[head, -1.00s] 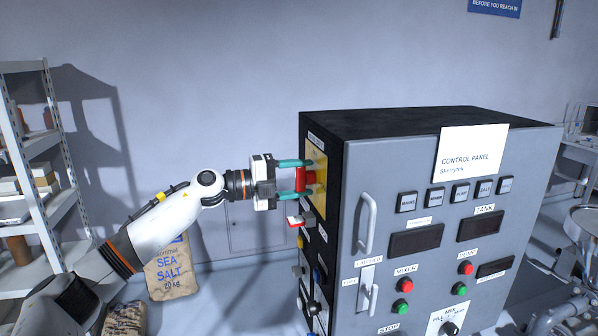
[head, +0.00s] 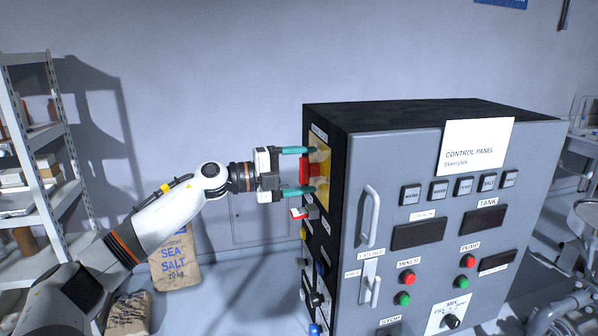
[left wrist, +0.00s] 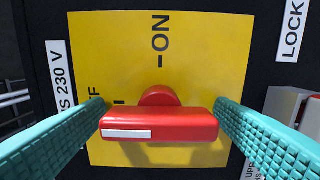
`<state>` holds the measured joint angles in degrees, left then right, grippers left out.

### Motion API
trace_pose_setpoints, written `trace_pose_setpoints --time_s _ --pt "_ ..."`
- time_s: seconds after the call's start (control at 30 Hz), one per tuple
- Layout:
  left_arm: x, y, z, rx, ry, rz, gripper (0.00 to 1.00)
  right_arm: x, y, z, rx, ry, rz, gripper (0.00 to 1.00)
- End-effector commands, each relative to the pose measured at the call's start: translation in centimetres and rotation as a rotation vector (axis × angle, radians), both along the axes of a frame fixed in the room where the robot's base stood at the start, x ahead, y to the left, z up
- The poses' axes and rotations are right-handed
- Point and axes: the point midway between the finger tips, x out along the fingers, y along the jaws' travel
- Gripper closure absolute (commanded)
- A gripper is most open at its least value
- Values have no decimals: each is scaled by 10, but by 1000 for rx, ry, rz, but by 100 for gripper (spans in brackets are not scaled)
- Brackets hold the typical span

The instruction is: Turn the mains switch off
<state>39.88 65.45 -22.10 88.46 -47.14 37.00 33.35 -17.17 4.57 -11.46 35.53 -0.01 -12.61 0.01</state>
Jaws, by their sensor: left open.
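The mains switch is a red handle (head: 309,170) on a yellow plate (head: 324,168), on the narrow dark left side of the cabinet. In the left wrist view the handle (left wrist: 160,125) lies crosswise. Its white stripe is at the left end, beside a partly hidden label ending in "F"; "ON" shows at the top of the yellow plate (left wrist: 215,50). My left gripper (head: 305,171) is open, its teal fingers on either side of the handle. In the left wrist view the fingertips (left wrist: 160,102) are close to both handle ends; I cannot tell whether they touch.
The grey control cabinet (head: 430,180) fills the right, with a door handle (head: 369,215) and several buttons. Below the switch, a red-and-white lever (head: 299,213) and other controls stick out. A shelf (head: 40,160) and a sea salt sack (head: 174,262) stand left.

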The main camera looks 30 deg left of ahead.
Motion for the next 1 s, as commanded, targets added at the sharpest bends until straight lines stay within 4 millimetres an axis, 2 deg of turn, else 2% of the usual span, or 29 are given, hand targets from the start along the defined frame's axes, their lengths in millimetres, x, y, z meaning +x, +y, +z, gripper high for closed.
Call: trace_pose_setpoints --time_s 0.17,0.57,0.8,1.0 --pt "-10 10 -5 2 2 3 22 0 0 -11 0 0 0 64" --pt "-69 60 -11 8 5 3 22 0 0 -76 0 1 0 64" --pt "-84 75 -8 2 4 6 22 0 0 -105 0 1 0 64" --pt "-90 78 -3 1 1 1 22 0 0 -115 0 1 0 64"
